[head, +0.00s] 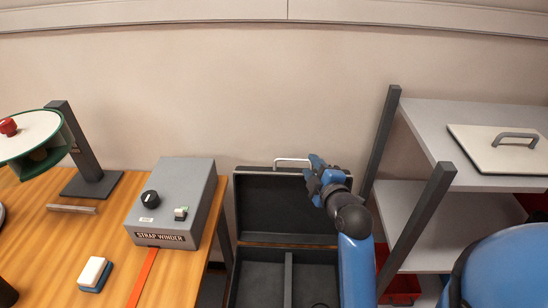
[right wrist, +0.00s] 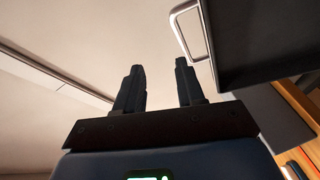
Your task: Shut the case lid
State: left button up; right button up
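The dark case stands open in the head view, with its lid (head: 268,210) raised behind the base (head: 262,275). A light metal handle (head: 291,161) sits on the lid's top edge. My right gripper (head: 314,168) is at the lid's top right corner, just right of the handle, and its arm hides part of the case's right side. In the right wrist view the two fingers (right wrist: 159,72) stand apart with nothing between them. There the handle (right wrist: 178,26) and dark lid (right wrist: 262,40) lie to the right of the fingers. My left gripper is not in view.
A wooden table (head: 60,225) at left bears a grey strap winder (head: 180,195), a reel (head: 30,140) and a white-and-blue block (head: 94,272). At right stands a grey shelf (head: 440,130) with dark posts and a handled panel (head: 495,150) on top. Red bins show below.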

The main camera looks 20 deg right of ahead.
aim_at(294, 161)
jog(key=w+f+n, duration=0.1)
jog(key=w, duration=0.2)
jog(key=w+f+n+p, duration=0.1)
jog(key=w+f, duration=0.1)
jog(key=w, duration=0.1)
jog(key=w+f+n+g, duration=0.1)
jog(key=w, duration=0.3)
jog(key=shift+a+f+y+p, duration=0.35)
jog(key=shift+y+p, duration=0.05)
grip_shut()
dwell(0.4)
